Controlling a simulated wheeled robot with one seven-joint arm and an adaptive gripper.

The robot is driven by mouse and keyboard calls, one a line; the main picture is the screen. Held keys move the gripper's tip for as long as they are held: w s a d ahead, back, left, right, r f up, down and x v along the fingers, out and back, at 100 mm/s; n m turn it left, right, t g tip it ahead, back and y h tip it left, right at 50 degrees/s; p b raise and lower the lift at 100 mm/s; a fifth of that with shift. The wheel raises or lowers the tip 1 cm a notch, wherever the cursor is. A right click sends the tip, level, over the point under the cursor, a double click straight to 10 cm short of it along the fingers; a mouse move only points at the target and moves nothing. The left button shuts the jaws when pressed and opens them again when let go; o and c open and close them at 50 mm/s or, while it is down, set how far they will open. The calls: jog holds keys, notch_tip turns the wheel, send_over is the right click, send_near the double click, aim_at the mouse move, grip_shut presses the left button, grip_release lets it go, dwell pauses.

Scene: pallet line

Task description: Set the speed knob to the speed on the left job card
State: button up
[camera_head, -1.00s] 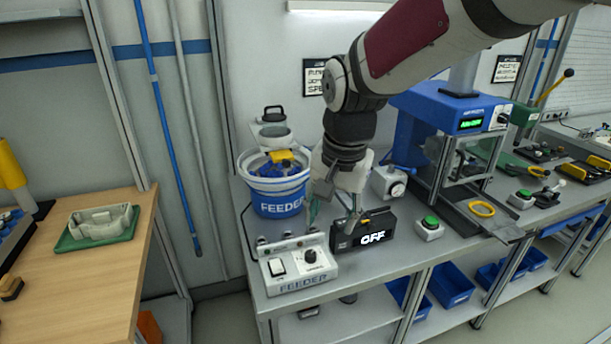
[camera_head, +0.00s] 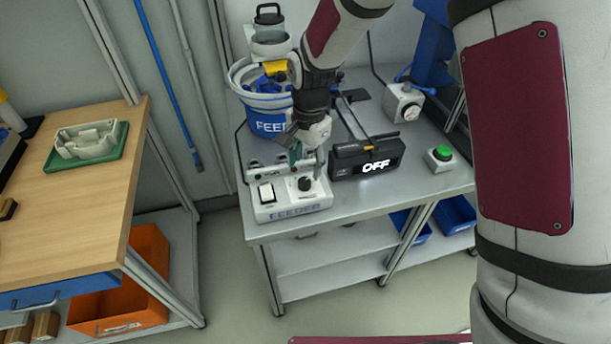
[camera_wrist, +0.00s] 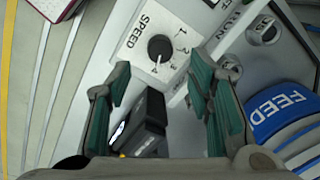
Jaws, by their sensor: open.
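The black speed knob (camera_head: 304,184) sits on the white feeder control box (camera_head: 290,213). In the wrist view the knob (camera_wrist: 160,46) is beside the word SPEED, with a small number scale around one side. A pale mark on it seems to point toward the 4 end, but it is too small to be sure. My gripper (camera_head: 308,160) is just above the box, behind the knob in the head view. In the wrist view my gripper (camera_wrist: 160,78) has its green-padded fingers apart, with the knob beyond them, untouched. No job card shows now.
A black display (camera_head: 367,158) reading OFF stands right of the box. A blue feeder bucket (camera_head: 268,122) stands behind it. A green button (camera_head: 441,154) is farther right.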

aim_at(305, 180)
jog(key=shift+w+a+f, duration=0.1)
jog(key=shift+f, duration=2.95)
grip_shut()
